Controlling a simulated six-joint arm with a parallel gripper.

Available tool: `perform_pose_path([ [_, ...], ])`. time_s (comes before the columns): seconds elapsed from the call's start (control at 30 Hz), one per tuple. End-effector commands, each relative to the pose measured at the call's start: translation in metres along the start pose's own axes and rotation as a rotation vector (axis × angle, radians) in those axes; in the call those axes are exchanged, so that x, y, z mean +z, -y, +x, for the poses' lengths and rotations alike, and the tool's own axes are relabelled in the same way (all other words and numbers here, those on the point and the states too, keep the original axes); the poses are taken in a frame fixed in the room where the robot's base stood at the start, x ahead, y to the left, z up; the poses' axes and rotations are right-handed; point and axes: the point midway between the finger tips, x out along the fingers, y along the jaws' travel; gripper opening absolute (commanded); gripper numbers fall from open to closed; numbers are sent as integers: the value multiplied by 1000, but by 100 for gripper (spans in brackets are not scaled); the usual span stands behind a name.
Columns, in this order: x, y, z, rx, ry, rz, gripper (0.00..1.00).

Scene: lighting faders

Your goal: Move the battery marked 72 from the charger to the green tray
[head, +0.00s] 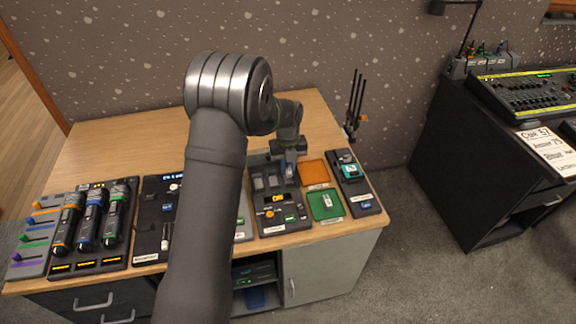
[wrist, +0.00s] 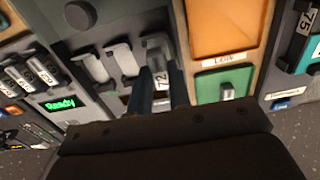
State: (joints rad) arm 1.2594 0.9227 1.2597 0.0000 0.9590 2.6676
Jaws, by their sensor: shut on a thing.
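The battery marked 72 (wrist: 161,80) is between the fingers of my gripper (wrist: 161,92) in the wrist view, with its label facing the camera. My gripper is shut on it at the rightmost slot of the charger (wrist: 105,48). I cannot tell whether the battery is still seated in the slot. In the head view my gripper (head: 290,166) is over the back right of the charger (head: 262,228), and the battery is hidden there. The green tray (head: 315,214) is to the right and nearer the front. It also shows in the wrist view (wrist: 207,93), with a small pale battery on it.
An orange tray (head: 314,172) lies just behind the green tray. A dark device with a teal item (head: 349,170) stands right of the trays. Microphones (head: 90,218) and fader panels fill the left. A thin dark stand (head: 354,108) rises at the back right edge.

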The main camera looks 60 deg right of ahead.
Motion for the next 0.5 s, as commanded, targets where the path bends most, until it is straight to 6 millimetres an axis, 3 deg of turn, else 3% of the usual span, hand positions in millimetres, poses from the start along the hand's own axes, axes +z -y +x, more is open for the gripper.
perform_pose_path([
  [0.5, 0, 0, -13, 0, 0, 0, 0],
])
